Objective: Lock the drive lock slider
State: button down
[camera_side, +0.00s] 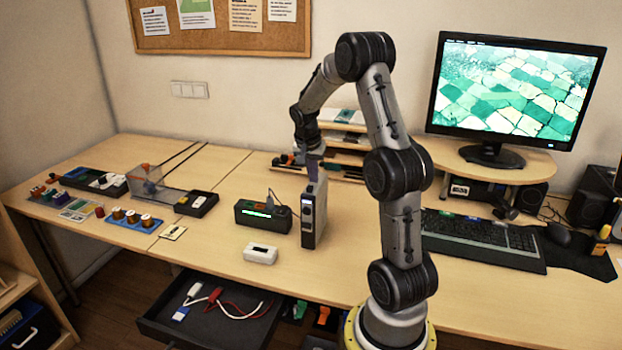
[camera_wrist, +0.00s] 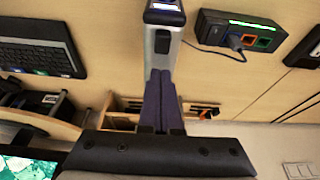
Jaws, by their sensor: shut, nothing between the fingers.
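A tall grey and black drive unit (camera_side: 314,212) stands upright on the desk. In the wrist view it (camera_wrist: 163,30) shows a light casing with a small blue-lit end. My gripper (camera_side: 313,176) is shut and empty, pointing down at the top of this unit. In the wrist view its two dark purple fingers (camera_wrist: 160,78) lie together against or just over the unit; I cannot tell whether they touch. The lock slider itself is not distinct in either view and may be hidden by the fingers.
Left of the unit is a dark box (camera_side: 263,215) with a green light strip and a plugged cable. A white box (camera_side: 260,254) lies in front. A low shelf (camera_side: 345,150) stands behind, and a keyboard (camera_side: 480,238) lies right. An open drawer (camera_side: 215,310) juts out below.

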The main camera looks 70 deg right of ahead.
jog(key=shift+d+r, duration=0.1)
jog(key=shift+d, duration=0.9)
jog(key=v, duration=1)
jog(key=shift+a, duration=0.2)
jog(key=shift+w, duration=0.1)
jog(key=w+a+r+n+t, duration=0.1)
jog(key=a+r+n+t, duration=0.3)
jog(key=a, duration=0.7)
jog(key=w+a+r+n+t, duration=0.15)
jog(key=a+r, duration=0.35)
jog(key=a, duration=0.6)
jog(key=s+a+f+n+y, duration=0.2)
jog(key=s+a+f+n, duration=0.1)
jog(key=s+a+n, duration=0.3)
jog(key=s+a+f+n+y, duration=0.1)
jog(key=s+a+f+n, duration=0.3)
jog(key=s+a+n, duration=0.2)
jog(key=shift+s+a+y, duration=0.4)
jog(key=shift+s+a, duration=0.3)
jog(key=shift+a, duration=0.2)
